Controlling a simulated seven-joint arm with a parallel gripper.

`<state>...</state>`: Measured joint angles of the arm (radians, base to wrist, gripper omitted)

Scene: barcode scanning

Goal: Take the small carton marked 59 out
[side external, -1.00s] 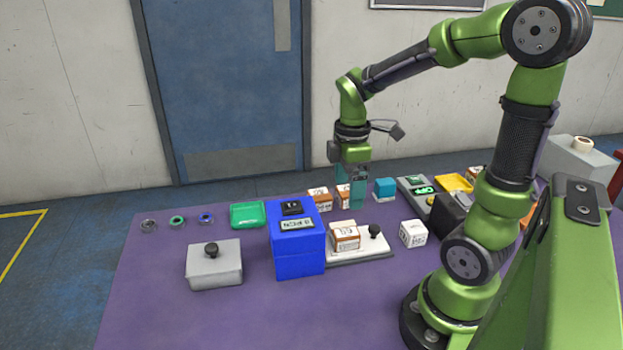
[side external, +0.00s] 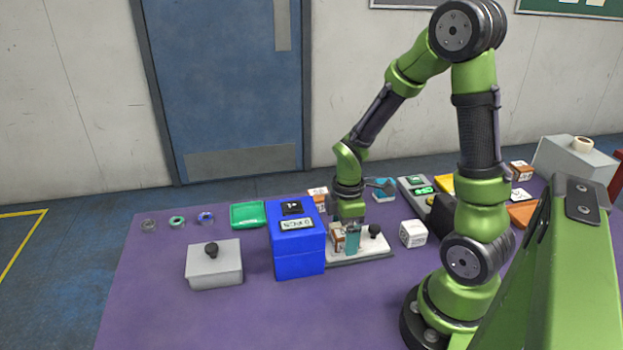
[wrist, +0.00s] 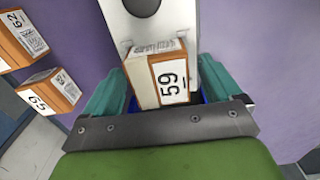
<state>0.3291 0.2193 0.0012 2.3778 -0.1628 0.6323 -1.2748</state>
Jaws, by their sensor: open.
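The small carton marked 59 (wrist: 170,80) is white with orange-brown sides. It sits on a light grey plate with a black knob (side external: 374,230), beside the blue box (side external: 298,255). In the wrist view the carton is between my two teal fingers, with a visible gap at least on the right. My gripper (side external: 352,238) is open and low over the plate. In the side view it partly hides the carton (side external: 337,239).
Cartons marked 62 (wrist: 22,35) and 65 (wrist: 50,92) stand nearby to the left in the wrist view. A white carton (side external: 413,233) is right of the plate. A grey box with a knob (side external: 214,265) stands at left. The purple table's front is clear.

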